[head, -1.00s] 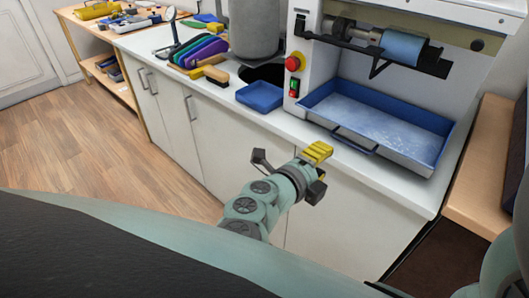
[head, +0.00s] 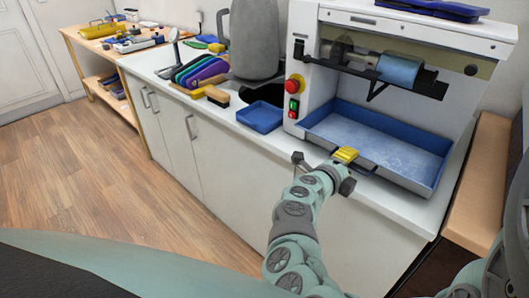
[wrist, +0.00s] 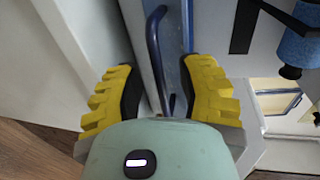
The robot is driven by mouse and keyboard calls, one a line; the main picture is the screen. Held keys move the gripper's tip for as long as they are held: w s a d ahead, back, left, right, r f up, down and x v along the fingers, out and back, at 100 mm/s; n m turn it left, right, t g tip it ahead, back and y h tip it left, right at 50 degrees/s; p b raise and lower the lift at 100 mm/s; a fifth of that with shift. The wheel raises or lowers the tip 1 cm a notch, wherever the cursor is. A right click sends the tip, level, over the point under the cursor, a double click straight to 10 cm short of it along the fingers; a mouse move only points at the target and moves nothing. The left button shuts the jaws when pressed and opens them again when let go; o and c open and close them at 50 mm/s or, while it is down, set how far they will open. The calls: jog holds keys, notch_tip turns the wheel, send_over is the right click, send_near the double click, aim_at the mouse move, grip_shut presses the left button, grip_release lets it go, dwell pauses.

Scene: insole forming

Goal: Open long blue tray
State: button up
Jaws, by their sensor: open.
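The long blue tray (head: 385,143) sits in the bay of the white machine, its inside pale with dust. Its dark handle is on the front side; in the wrist view the handle (wrist: 154,45) runs lengthwise between the two yellow fingers. My gripper (head: 345,155) is at the tray's front edge in the head view, over the handle, and hides part of it. In the wrist view my gripper (wrist: 160,92) is open, with a finger on either side of the handle and gaps beside it. I cannot tell whether either finger touches it.
The white machine (head: 310,75) has a roller (head: 400,70) above the tray and a red button (head: 294,85) at its left. A small blue tray (head: 262,117) and a brush (head: 218,96) lie on the counter to the left. A wooden surface (head: 480,190) stands at right.

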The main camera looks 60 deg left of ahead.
grip_shut()
dwell(0.3)
dwell(0.4)
